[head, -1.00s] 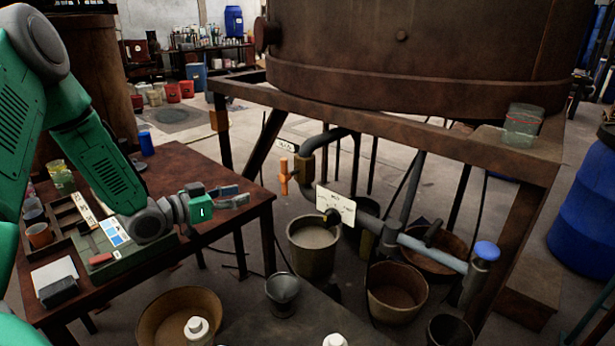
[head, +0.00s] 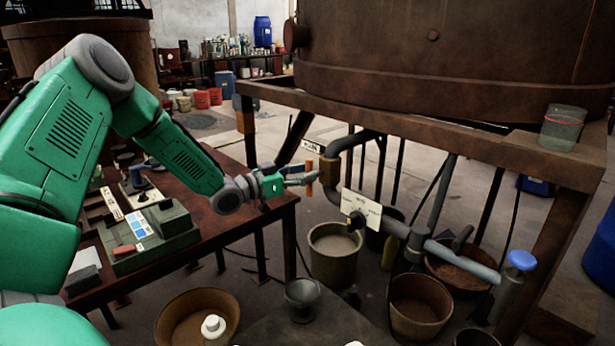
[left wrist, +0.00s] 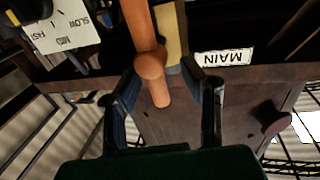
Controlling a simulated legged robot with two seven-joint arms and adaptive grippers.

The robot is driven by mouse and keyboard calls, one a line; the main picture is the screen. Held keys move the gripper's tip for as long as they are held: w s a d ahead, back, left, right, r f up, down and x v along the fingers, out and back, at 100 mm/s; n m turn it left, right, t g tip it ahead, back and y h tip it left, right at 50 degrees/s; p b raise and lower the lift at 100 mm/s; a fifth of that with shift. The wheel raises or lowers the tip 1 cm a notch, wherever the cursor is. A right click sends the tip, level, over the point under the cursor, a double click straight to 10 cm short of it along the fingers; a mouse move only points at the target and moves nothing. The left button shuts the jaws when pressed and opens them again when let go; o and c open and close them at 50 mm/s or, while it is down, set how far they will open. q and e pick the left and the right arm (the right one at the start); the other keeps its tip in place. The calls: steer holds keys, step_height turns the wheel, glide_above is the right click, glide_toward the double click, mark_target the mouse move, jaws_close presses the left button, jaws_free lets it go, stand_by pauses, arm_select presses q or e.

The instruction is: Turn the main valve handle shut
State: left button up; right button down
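The main valve's orange handle (head: 309,177) hangs down beside the brass valve body (head: 329,173) on the dark pipe under the tank. In the left wrist view the handle (left wrist: 150,60) reaches down between the fingers, and the upside-down MAIN label (left wrist: 223,58) is just to its right. My left gripper (head: 308,178) is at the handle in the head view. In the left wrist view its two fingers (left wrist: 165,100) are spread, one on each side of the handle's lower end, with gaps visible on both sides. My right gripper is not in view.
A white dial plate (head: 361,212) marked slow, mid and fast sits right of the handle. Buckets (head: 335,255) stand below. The wooden table (head: 230,226) with a green box (head: 160,240) lies under my left arm. The tank's frame beam (head: 420,130) runs above.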

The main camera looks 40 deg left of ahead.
arm_select(q)
steer(key=shift+w+d+r, duration=0.2)
steer(key=shift+w+d, duration=0.35)
steer(key=shift+w, duration=0.05)
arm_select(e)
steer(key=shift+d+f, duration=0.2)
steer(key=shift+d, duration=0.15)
arm_select(q)
steer(key=shift+a, duration=0.1)
steer(key=shift+a+f, duration=0.1)
steer(key=shift+a, duration=0.05)
jaws_close()
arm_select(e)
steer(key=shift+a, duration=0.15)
